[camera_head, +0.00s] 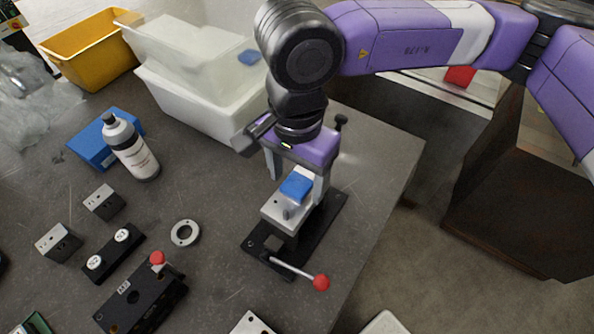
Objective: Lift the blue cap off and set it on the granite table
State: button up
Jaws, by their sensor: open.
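The blue cap (296,187) is a small blue block sitting on top of a light metal block (275,214). The metal block sits on a black fixture base (258,243) near the right edge of the dark granite table (215,275). My gripper (297,178) points down over the fixture with its jaws open. One finger shows to the left of the cap and the other to its right, close behind it. Whether either finger touches the cap cannot be told from this view.
A lever with a red knob (321,282) sticks out at the fixture's front. A white bottle (131,149), a blue box (95,147), a metal ring (185,233) and a black block with a red knob (140,298) stand leftward. White bins (195,105) stand behind. Bare table lies between ring and fixture.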

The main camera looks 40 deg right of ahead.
jog(key=c, duration=1.4)
jog(key=shift+r, duration=0.1)
jog(key=shift+r, duration=0.15)
jog(key=shift+r, duration=0.8)
